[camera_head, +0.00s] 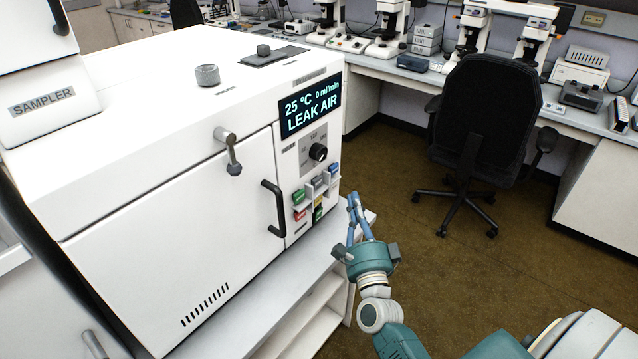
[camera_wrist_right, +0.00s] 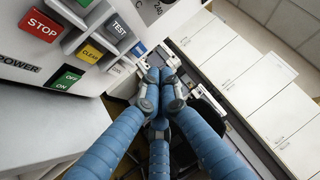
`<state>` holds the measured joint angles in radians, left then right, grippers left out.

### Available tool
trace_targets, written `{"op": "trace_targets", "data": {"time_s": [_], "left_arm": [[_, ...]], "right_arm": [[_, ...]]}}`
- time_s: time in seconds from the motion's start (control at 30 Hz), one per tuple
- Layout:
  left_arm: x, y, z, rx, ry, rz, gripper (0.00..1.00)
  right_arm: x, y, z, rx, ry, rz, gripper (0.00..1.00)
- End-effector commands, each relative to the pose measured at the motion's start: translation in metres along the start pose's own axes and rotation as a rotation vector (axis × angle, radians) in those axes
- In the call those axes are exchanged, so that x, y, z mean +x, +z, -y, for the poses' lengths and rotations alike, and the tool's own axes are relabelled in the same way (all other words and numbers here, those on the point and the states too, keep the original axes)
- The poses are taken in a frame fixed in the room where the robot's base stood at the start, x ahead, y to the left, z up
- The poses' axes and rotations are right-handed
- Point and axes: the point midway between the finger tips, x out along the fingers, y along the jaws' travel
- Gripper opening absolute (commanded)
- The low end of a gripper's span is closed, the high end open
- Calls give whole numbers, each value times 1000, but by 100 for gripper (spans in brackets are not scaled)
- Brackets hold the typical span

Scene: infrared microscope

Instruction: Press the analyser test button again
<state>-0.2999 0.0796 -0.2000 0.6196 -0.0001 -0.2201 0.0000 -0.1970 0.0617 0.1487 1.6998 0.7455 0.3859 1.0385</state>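The analyser (camera_head: 170,200) is a large white box at the left of the head view. Its display (camera_head: 310,105) reads 25 °C, 0 ml/min, LEAK AIR. My left gripper is not in view.
Beside TEST are a red STOP button (camera_wrist_right: 40,26), a yellow CLEAR ERROR button (camera_wrist_right: 90,52), a blue button (camera_wrist_right: 138,49) and a green power switch (camera_wrist_right: 63,80). The door handle (camera_head: 274,207) juts out left of the keypad. A black chair (camera_head: 485,120) stands behind on open carpet.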

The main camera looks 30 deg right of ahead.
Motion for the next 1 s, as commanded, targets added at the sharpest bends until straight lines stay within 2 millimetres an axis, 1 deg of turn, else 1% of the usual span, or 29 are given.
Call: {"op": "trace_targets", "data": {"time_s": [0.1,0.3,0.5,0.7,1.0], "left_arm": [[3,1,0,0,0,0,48],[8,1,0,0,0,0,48],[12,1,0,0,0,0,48],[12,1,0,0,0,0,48],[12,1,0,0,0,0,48]], "right_arm": [[12,13,-5,4,-1,1,0],[32,32,-13,2,-1,1,0],[46,44,-19,0,0,1,0],[51,50,-20,0,1,2,0],[51,50,-20,-1,1,2,0]]}}
